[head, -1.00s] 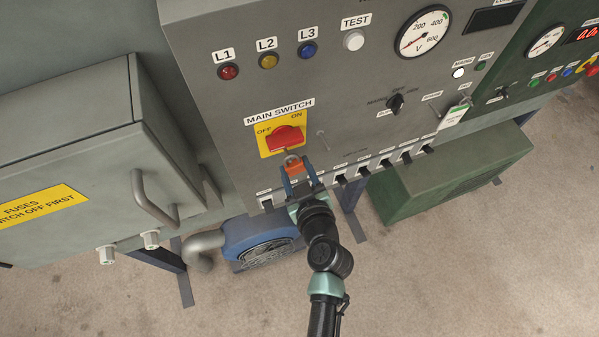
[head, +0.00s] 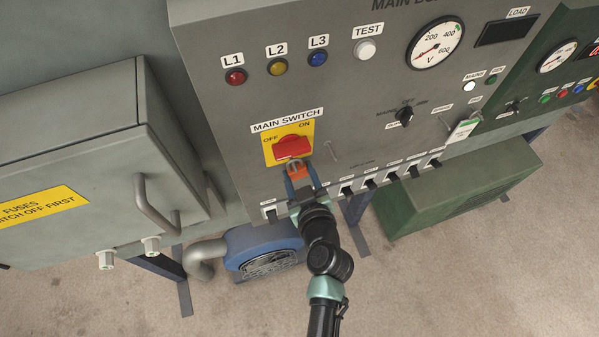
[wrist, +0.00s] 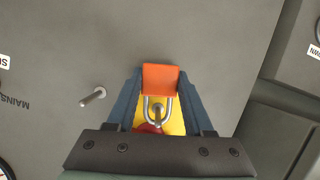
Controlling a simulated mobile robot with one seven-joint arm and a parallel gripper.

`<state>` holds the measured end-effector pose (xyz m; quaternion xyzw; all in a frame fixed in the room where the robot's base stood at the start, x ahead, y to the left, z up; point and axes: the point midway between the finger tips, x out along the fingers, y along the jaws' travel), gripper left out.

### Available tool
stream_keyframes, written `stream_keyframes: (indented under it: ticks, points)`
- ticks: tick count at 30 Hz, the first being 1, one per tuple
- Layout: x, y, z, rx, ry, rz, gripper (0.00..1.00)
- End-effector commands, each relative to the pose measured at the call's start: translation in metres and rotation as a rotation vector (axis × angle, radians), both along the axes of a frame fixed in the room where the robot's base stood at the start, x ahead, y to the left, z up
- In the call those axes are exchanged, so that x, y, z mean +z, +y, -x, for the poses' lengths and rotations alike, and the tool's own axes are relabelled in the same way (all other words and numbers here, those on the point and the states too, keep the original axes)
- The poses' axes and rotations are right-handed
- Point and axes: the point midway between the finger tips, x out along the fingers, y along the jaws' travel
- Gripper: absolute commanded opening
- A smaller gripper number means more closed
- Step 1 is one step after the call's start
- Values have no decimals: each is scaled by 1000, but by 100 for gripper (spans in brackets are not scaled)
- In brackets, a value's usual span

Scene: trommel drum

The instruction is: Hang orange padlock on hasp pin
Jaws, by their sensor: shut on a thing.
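The orange padlock (head: 296,171) is in my gripper (head: 299,183), just below the red main switch knob (head: 292,147) on its yellow plate (head: 268,151). In the wrist view the padlock body (wrist: 160,79) sits between the blue fingers of my gripper (wrist: 161,85), with its steel shackle (wrist: 146,108) towards the switch. A short metal pin (wrist: 158,112) shows inside the shackle's outline. I cannot tell whether the shackle is around the pin or only in front of it. The pin is hidden in the head view.
A row of small black switches (head: 371,182) lines the panel's lower edge. A grey fuse box (head: 75,150) with a handle stands left.

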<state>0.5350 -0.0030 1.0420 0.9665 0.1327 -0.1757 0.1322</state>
Motion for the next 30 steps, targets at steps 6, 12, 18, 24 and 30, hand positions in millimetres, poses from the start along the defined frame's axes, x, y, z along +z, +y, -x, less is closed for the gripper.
stream_keyframes:
  ticks: [6,12,18,24,30]
  points:
    - [1,0,0,-1,-1,0,57]
    - [0,0,0,-1,-1,0,87]
    - [-1,0,0,0,1,0,87]
    - [1,-1,7,0,0,0,87]
    - [10,-8,32,-2,1,0,87]
